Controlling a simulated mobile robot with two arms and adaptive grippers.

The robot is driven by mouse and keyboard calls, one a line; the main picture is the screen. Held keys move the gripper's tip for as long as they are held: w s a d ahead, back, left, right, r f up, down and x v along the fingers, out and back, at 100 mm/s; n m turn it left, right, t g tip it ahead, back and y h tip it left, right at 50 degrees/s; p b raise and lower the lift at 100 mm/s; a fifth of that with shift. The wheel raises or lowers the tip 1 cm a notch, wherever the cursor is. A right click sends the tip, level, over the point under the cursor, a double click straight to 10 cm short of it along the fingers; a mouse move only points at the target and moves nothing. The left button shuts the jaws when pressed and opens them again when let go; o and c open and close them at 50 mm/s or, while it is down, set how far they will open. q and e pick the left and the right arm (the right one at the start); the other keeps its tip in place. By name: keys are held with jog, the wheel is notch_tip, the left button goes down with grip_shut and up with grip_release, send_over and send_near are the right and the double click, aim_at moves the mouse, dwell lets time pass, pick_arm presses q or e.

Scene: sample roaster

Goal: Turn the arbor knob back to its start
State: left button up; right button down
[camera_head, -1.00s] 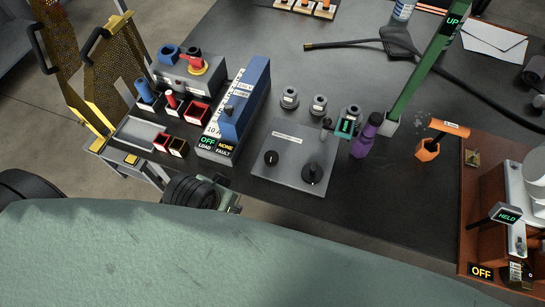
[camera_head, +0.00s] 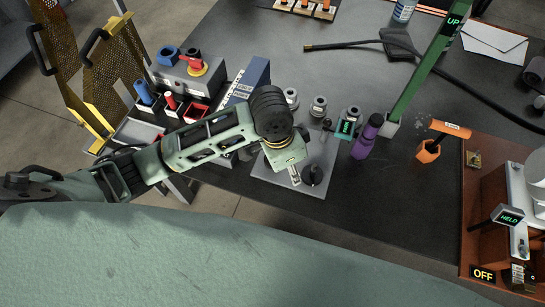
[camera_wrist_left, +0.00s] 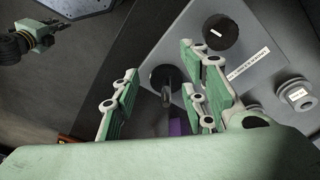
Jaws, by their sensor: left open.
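The grey control panel (camera_head: 262,171) lies on the dark table and carries black knobs. A black knob with a raised grip (camera_head: 312,174) is at its right, just beyond my left gripper (camera_head: 293,175). In the left wrist view this knob (camera_wrist_left: 163,79) shows between the spread fingers of my left gripper (camera_wrist_left: 162,98), which is open with nothing held. I cannot tell whether the fingers touch it. A second black knob (camera_wrist_left: 220,32) sits farther up the panel; my arm hides it in the head view. What looks like my right gripper (camera_wrist_left: 40,37) is small at the wrist view's top left, its fingers unclear.
Round metal canisters (camera_head: 319,106) stand behind the panel. A purple object (camera_head: 367,136) and a green lever marked UP (camera_head: 425,75) stand to its right. The table right of the panel's front is clear.

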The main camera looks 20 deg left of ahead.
pick_arm(q)
jog(key=w+a, duration=0.1)
jog(key=a, duration=0.1)
jog(key=w+a+r+y, duration=0.1)
jog(key=a, duration=0.1)
jog(key=w+a+y, duration=0.1)
jog(key=w+a, duration=0.1)
jog(key=shift+w+r+g, duration=0.1)
jog(key=shift+r+g, duration=0.2)
jog(key=shift+g, duration=0.1)
jog(key=shift+a+f, duration=0.1)
jog(key=shift+f, duration=0.05)
notch_tip(320, 180, down, 7)
jog(key=shift+f, duration=0.2)
jog(key=shift+c, duration=0.5)
